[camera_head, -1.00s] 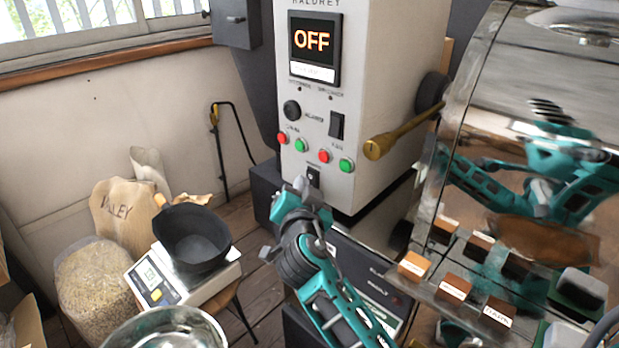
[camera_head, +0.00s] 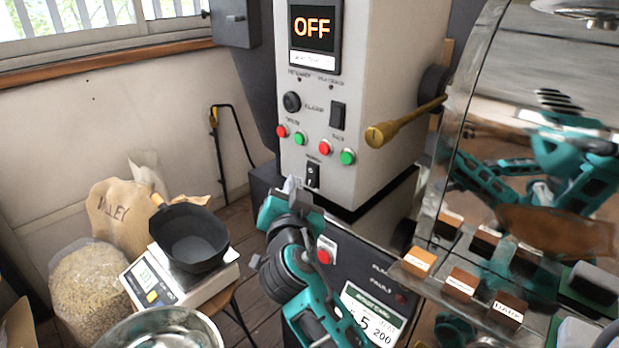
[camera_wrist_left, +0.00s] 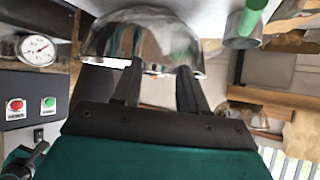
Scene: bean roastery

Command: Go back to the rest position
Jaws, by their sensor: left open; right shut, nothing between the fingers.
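My right gripper (camera_head: 291,188) is in front of the lower front of the light control cabinet (camera_head: 385,165), left of and slightly below its small black switch (camera_head: 313,176). Its fingers are shut and empty; I cannot tell whether they touch the cabinet. The cabinet's display (camera_head: 312,28) reads OFF. My left gripper (camera_wrist_left: 158,75) shows only in the left wrist view. Its two dark fingers are apart with nothing held between them, and a shiny rounded metal part (camera_wrist_left: 150,40) lies beyond them.
A brass-coloured handle (camera_head: 400,122) sticks out beside the cabinet. A dark panel (camera_head: 350,265) with a red button lies behind my right arm. A black pan (camera_head: 189,240) sits on a scale (camera_head: 160,287) at the left, near a metal bowl (camera_head: 165,330) and bean sack (camera_head: 90,285). A gauge (camera_wrist_left: 37,50) shows in the wrist view.

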